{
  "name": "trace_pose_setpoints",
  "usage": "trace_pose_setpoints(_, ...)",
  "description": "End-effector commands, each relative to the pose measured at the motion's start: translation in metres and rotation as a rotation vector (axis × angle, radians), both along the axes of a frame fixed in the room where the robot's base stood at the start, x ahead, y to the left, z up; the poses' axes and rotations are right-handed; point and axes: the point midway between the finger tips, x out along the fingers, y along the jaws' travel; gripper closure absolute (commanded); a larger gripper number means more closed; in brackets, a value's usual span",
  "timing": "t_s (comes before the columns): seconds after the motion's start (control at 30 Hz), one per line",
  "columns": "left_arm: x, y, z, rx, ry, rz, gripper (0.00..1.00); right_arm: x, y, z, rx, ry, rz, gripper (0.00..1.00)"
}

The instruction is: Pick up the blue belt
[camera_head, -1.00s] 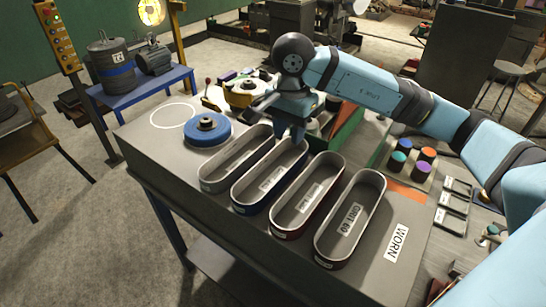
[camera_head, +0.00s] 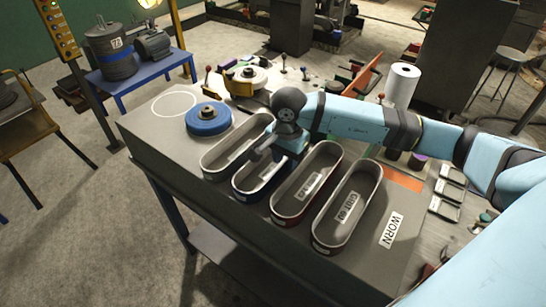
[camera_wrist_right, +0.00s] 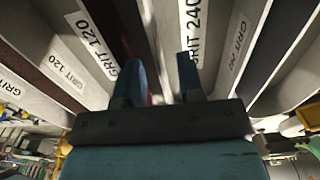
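The blue belt (camera_head: 262,193) is an oval upright-walled loop on the grey table, second from the left in a row of belts in the head view. My right gripper (camera_head: 278,150) is low over its far half and hides that part. In the right wrist view the two fingers of my right gripper (camera_wrist_right: 162,78) stand apart, pointing down among belt walls with GRIT 120 and GRIT 240 labels. I cannot tell whether a wall is between them or touching them. My left gripper is not in view.
A grey belt (camera_head: 222,167) stands left of the blue one; a red belt (camera_head: 289,215) and a dark belt (camera_head: 329,245) stand right, closely spaced. A blue disc (camera_head: 208,121) lies behind left. A white roll (camera_head: 402,84) stands behind right. The table's front left corner is bare.

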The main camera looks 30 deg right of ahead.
Motion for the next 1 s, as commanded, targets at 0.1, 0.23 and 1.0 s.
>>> trace_pose_setpoints(0.1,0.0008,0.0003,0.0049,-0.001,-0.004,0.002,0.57,-0.0004,0.0002,-0.0108,0.000,0.000,0.001,0.65)
trace_pose_setpoints(0.23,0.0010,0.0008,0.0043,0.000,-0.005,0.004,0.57,-0.0001,0.0002,-0.0139,0.000,-0.001,0.001,0.65)
trace_pose_setpoints(1.0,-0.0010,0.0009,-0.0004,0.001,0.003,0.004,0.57,0.0004,0.0000,-0.0079,0.000,-0.003,0.001,1.00)
